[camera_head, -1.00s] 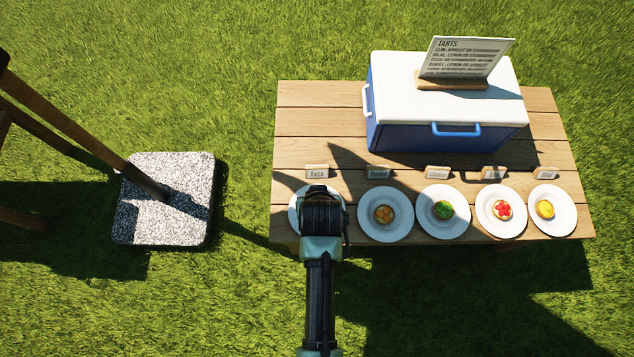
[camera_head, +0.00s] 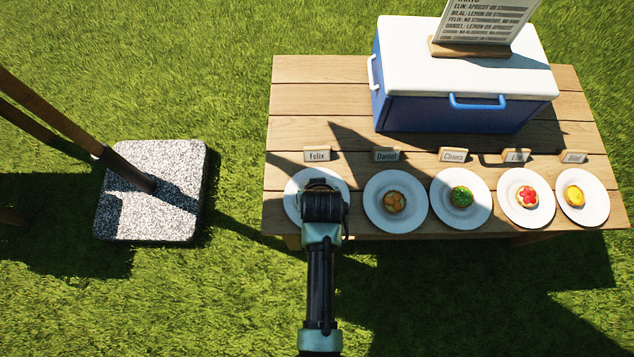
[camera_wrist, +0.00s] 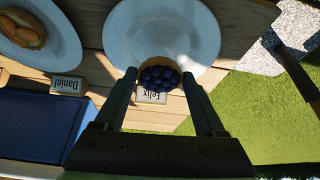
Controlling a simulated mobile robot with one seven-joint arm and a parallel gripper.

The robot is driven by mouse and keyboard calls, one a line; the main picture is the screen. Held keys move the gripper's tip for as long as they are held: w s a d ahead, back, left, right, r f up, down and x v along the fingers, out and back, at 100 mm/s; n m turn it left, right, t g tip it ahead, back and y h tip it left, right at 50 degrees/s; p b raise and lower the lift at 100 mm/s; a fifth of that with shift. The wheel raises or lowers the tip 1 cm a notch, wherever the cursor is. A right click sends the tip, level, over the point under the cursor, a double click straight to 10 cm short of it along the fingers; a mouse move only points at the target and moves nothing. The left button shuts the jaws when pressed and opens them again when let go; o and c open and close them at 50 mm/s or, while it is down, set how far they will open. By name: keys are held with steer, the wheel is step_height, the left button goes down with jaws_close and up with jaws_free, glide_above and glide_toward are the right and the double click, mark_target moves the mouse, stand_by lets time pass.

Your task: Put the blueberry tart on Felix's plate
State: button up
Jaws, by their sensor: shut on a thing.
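The blueberry tart (camera_wrist: 159,76), dark blue berries in a tan crust, shows in the wrist view between the fingertips of my gripper (camera_wrist: 158,80). The gripper is shut on it. In that view the tart overlaps the edge of Felix's plate (camera_wrist: 150,30), a white plate with nothing seen on its visible part. My arm hides the tart and part of the plate there. The gap between tart and plate cannot be judged.
To the right are Daniel's plate (camera_head: 375,222) with an apricot-coloured tart, and plates with green, red and yellow tarts. A blue-and-white cooler (camera_head: 450,110) with a sign (camera_head: 485,20) stands behind. A speckled stone base (camera_head: 150,215) with a pole is left of the wooden table (camera_head: 320,100).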

steer(key=shift+f+b, duration=0.55)
steer(key=shift+f, duration=1.2)
steer(key=shift+f, duration=0.1)
steer(key=o, duration=1.3)
